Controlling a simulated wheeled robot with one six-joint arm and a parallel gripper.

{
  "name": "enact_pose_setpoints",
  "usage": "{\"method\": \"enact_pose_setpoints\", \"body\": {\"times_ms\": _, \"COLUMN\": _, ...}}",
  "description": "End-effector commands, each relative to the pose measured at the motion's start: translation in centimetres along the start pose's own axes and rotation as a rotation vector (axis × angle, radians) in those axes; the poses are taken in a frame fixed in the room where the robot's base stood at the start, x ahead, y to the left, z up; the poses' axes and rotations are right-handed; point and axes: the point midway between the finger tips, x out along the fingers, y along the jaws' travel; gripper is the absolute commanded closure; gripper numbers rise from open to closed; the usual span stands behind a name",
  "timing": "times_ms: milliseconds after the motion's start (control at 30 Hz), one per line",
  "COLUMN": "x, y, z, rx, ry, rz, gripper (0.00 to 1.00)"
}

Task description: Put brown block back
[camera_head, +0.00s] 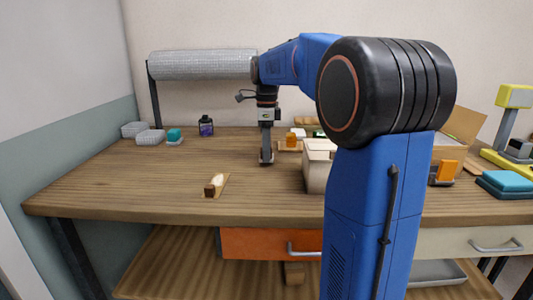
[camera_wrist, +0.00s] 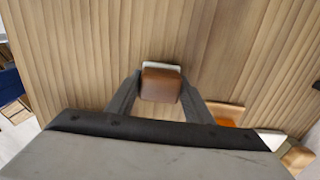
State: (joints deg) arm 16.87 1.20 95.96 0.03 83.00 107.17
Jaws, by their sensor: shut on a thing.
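A brown block (camera_wrist: 161,84) sits between the two fingers of my gripper (camera_wrist: 160,98) in the wrist view, with a pale edge showing along its far side. In the head view my gripper (camera_head: 266,158) points straight down near the middle of the table, shut on the block, which is small and hard to make out there. I cannot tell whether the block touches the table. Another small dark brown piece (camera_head: 209,190) lies near the front of the table, beside a white piece on a tan strip (camera_head: 222,184).
A dark bottle (camera_head: 206,126) and clear trays (camera_head: 150,137) stand at the back left.

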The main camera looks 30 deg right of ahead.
Motion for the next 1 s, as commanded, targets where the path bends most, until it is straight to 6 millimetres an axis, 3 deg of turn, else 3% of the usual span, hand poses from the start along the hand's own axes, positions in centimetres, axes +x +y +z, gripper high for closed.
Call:
{"method": "enact_pose_setpoints", "body": {"times_ms": 100, "x": 1.11, "y": 0.03, "z": -0.01, "rx": 0.0, "ry": 0.0, "rz": 0.0, "gripper": 0.71}}
{"method": "enact_pose_setpoints", "body": {"times_ms": 467, "x": 1.41, "y": 0.0, "z": 0.0, "rx": 0.0, "ry": 0.0, "rz": 0.0, "gripper": 0.71}}
{"method": "enact_pose_setpoints", "body": {"times_ms": 500, "x": 1.44, "y": -0.01, "z": 0.0, "rx": 0.0, "ry": 0.0, "rz": 0.0, "gripper": 0.49}}
{"method": "enact_pose_setpoints", "body": {"times_ms": 567, "x": 1.42, "y": -0.01, "z": 0.0, "rx": 0.0, "ry": 0.0, "rz": 0.0, "gripper": 0.35}}
{"method": "enact_pose_setpoints", "body": {"times_ms": 1000, "x": 0.56, "y": -0.04, "z": 0.01, "rx": 0.0, "ry": 0.0, "rz": -0.002, "gripper": 0.35}}
